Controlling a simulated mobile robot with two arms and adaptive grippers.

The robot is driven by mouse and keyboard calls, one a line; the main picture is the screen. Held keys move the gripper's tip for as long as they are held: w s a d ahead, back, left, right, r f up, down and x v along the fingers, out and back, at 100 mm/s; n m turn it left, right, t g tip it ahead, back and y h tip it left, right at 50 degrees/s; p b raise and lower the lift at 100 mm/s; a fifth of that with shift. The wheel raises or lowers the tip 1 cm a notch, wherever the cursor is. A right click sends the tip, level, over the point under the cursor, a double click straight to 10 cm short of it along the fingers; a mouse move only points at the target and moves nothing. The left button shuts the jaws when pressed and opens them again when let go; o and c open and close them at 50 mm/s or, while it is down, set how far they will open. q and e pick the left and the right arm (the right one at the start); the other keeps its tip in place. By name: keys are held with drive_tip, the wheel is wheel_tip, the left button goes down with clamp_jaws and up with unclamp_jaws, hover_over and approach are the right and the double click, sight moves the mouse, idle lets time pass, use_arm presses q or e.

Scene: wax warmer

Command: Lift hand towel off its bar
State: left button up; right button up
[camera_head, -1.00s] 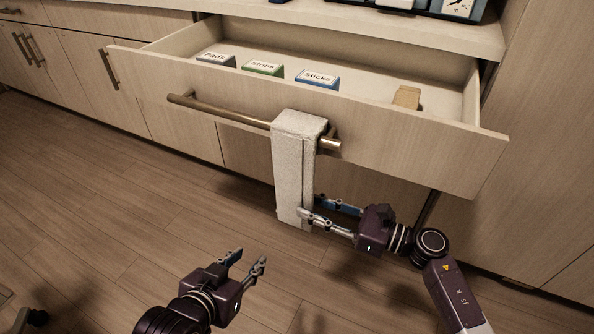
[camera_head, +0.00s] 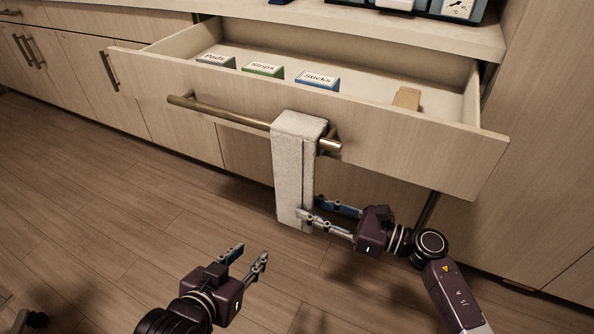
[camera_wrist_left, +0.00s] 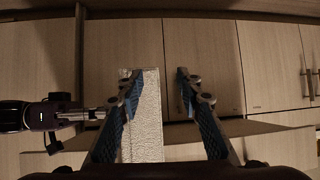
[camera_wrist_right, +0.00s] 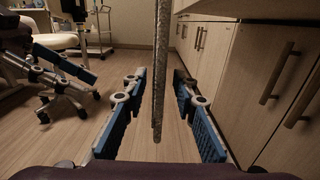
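The hand towel (camera_head: 289,170) is pale and textured, and hangs folded over the drawer's brass bar (camera_head: 236,115) near its right end. My right gripper (camera_head: 312,207) is at the towel's lower part, with its fingers open on either side of it. In the right wrist view the towel (camera_wrist_right: 160,75) hangs edge-on between the spread fingers, apart from both. My left gripper (camera_head: 254,255) is open and empty, below and left of the towel. In the left wrist view the towel (camera_wrist_left: 148,115) shows beyond the fingers, near the left one.
The drawer (camera_head: 400,145) is pulled open and holds boxes labelled Pads (camera_head: 215,60), Strips (camera_head: 262,69) and Sticks (camera_head: 317,80), plus a small tan block (camera_head: 407,98). A counter edge is above.

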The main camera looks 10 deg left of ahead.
use_arm(q)
drive_tip(key=shift+w+d+r+t, duration=0.25)
drive_tip(key=shift+w+r, duration=0.1)
drive_tip(key=shift+r, duration=0.15)
drive_tip(key=shift+w+d+r+t, duration=0.1)
drive_tip(key=shift+w+r+t, duration=0.2)
drive_tip(key=shift+r, duration=0.15)
drive_tip(key=shift+w, duration=0.1)
drive_tip(key=shift+w+d+r+t+h+b, duration=0.2)
drive_tip(key=shift+w+r+t, duration=0.15)
drive_tip(key=shift+r, duration=0.25)
drive_tip(key=shift+w+d+r+t+h+b, duration=0.1)
drive_tip(key=shift+w+r+t+h+b, duration=0.15)
drive_tip(key=shift+r, duration=0.35)
use_arm(e)
drive_tip(key=shift+c, duration=0.4)
clamp_jaws()
use_arm(q)
drive_tip(key=shift+f, duration=0.15)
drive_tip(key=shift+s+f, duration=0.25)
drive_tip(key=shift+f, duration=0.1)
use_arm(e)
drive_tip(key=shift+r, duration=0.25)
